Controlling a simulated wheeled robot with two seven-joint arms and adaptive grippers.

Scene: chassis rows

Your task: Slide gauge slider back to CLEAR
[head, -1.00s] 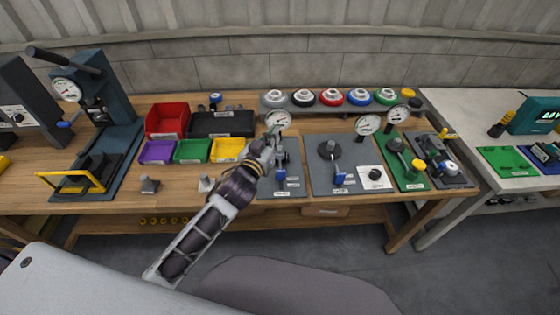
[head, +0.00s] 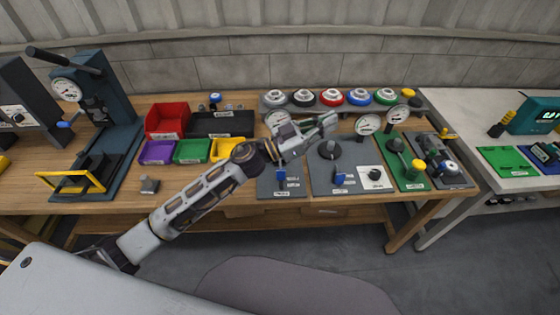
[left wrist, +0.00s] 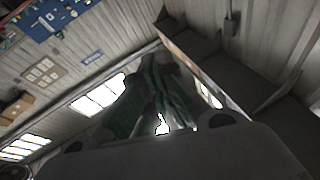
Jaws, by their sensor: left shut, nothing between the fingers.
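A grey plate (head: 268,190) with a dial gauge at its back carries a blue knob (head: 281,184) near its front, beside small labels too small to read. This looks like the gauge slider, though I cannot read CLEAR. My right gripper is not in view.
A neighbouring grey plate (head: 324,183) has a dark round knob, a blue handle (head: 340,179) and a gauge (head: 367,124). A green plate (head: 411,183) stands further right. Coloured bins (head: 166,118) stand left. A rack of coloured round parts (head: 331,97) lines the back.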

